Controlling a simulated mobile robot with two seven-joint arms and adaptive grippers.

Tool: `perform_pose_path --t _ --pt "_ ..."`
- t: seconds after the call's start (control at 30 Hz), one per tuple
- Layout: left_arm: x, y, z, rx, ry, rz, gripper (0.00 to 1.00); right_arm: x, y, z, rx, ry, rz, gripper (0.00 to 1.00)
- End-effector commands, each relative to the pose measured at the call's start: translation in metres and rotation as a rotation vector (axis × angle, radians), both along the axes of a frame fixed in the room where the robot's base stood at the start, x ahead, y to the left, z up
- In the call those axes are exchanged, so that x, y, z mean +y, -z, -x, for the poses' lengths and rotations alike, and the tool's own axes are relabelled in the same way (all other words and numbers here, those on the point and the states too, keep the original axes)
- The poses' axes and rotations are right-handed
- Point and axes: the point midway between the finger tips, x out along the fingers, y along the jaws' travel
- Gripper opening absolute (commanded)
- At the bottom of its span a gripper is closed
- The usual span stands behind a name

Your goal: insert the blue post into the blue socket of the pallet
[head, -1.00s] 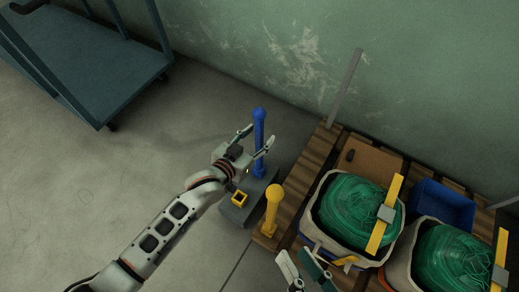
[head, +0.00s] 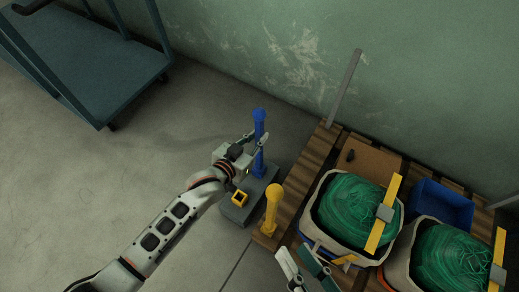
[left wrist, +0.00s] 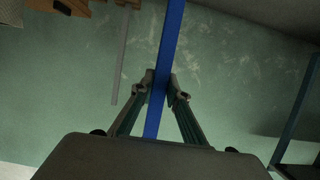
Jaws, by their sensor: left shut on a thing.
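The blue post (head: 259,131) stands upright, its lower end at a grey block (head: 263,187) on the floor. My left gripper (head: 259,142) is shut on its upper part, below the round knob. In the left wrist view the blue post (left wrist: 168,60) runs between the two fingers (left wrist: 160,88). The wooden pallet (head: 307,167) lies right of the block. I cannot make out a blue socket on it. My right gripper (head: 297,257) shows at the bottom edge beside the pallet, fingers apart and empty.
The grey block has an empty yellow square socket (head: 239,199). A yellow post (head: 272,207) stands at the pallet's near corner, a grey post (head: 345,88) at its back. Bags of green netting (head: 355,208) and a blue crate (head: 443,203) fill the pallet. A cart (head: 85,60) stands left.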

Motion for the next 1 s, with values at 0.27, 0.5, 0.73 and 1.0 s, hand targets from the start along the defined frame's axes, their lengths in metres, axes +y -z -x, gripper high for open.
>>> perform_pose_path --t 0.27,0.5,0.73,1.0 --pt "0.0 -0.005 -0.001 -0.004 0.0 0.002 0.0 0.0 -0.004 -0.001 -0.009 -0.001 -0.001 0.28" --pt "0.0 -0.01 -0.002 -0.005 0.0 0.002 0.0 0.0 -0.01 -0.004 -0.022 -0.001 -0.001 0.28" --pt "0.0 -0.014 -0.002 -0.005 0.0 0.002 0.0 0.0 -0.016 -0.007 -0.034 0.0 0.0 0.28" --pt "0.0 -0.019 -0.001 -0.005 0.0 0.002 0.0 0.0 -0.023 -0.009 -0.049 0.0 0.0 0.28"
